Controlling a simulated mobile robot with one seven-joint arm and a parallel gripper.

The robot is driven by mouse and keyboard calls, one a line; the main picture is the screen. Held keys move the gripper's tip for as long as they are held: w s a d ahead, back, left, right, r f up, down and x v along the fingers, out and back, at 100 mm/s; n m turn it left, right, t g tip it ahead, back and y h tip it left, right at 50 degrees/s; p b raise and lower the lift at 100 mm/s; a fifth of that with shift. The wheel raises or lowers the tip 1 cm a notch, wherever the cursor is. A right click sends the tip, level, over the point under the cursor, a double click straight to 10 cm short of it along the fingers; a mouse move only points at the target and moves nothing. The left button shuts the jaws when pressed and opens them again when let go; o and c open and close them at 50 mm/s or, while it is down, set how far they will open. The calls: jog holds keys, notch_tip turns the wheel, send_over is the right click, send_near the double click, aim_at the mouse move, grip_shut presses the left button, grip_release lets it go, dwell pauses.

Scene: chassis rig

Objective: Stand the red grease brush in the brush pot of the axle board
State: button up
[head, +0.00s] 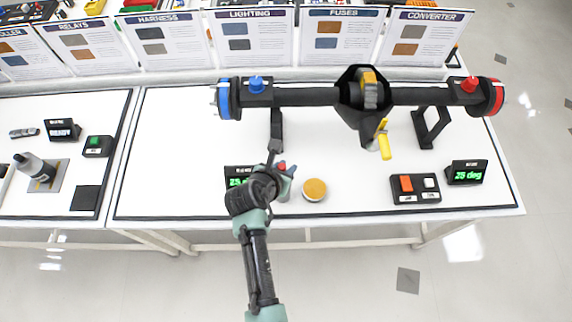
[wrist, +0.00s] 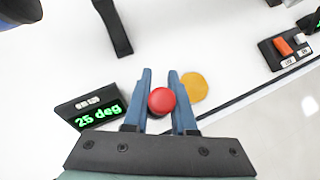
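The red grease brush shows as a round red end (wrist: 161,101) in the wrist view and a small red spot (head: 282,167) in the head view. My gripper (wrist: 161,80) has its blue fingers close on both sides of it, apparently touching it. The brush's lower part is hidden below the red end. In the head view my gripper (head: 287,172) is over the front of the white axle board (head: 180,150). A pale grey shape (head: 283,192) lies just below the fingers; I cannot tell whether it is the brush pot. No pot shows clearly in the wrist view.
A black axle (head: 310,95) with blue and red ends spans the back. An amber-topped round tin (head: 314,189) is right of my gripper, a display (head: 238,172) left. A switch box (head: 415,189) and second display (head: 466,172) stand right. The board's left part is clear.

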jog(key=o, duration=0.5)
jog(key=v, duration=1.3)
jog(key=shift+s+p, duration=0.1)
jog(key=shift+p, duration=0.2)
dwell(0.3)
